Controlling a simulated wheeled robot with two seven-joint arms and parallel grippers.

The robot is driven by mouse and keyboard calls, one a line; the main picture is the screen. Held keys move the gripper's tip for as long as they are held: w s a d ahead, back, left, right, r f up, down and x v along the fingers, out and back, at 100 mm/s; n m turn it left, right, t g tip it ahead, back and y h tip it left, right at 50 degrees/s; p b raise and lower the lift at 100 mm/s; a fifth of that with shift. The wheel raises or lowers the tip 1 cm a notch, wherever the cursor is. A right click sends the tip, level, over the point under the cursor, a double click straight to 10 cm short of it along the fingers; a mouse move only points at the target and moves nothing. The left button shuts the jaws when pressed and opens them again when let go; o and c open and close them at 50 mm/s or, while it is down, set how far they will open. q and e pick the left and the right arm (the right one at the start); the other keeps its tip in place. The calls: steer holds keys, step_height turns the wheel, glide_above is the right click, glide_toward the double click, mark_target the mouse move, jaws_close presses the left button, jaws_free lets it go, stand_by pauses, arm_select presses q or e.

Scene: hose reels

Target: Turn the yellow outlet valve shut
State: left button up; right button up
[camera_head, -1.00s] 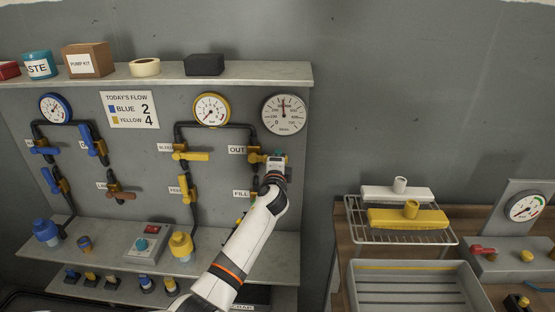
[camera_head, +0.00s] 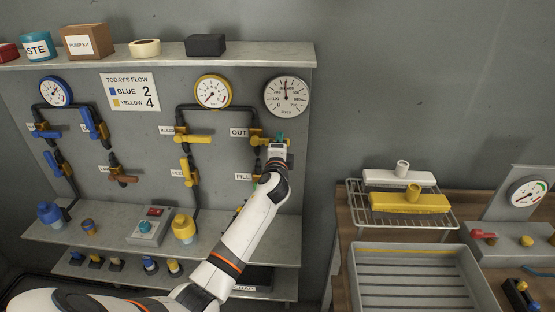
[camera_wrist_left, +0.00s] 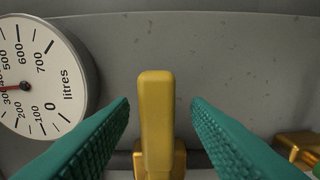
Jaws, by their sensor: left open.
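The yellow outlet valve (camera_head: 257,139) sits beside the OUT label on the grey panel, below the large white dial. My left gripper (camera_head: 280,138) is at its handle and hides part of it. In the left wrist view the yellow handle (camera_wrist_left: 156,115) stands upright between the two green fingers. The fingers are open, with a gap on each side of the handle. My right gripper is not in view.
The large dial (camera_head: 287,96) is just above the gripper; other yellow valves (camera_head: 192,139) are to the left. A shelf (camera_head: 130,58) overhangs the panel. A wire rack (camera_head: 446,219) and grey tray (camera_head: 420,250) stand at right.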

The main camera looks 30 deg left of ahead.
arm_select(q)
steer(key=b+v, duration=0.1)
steer(key=v, duration=0.9)
steer(key=shift+s, duration=0.1)
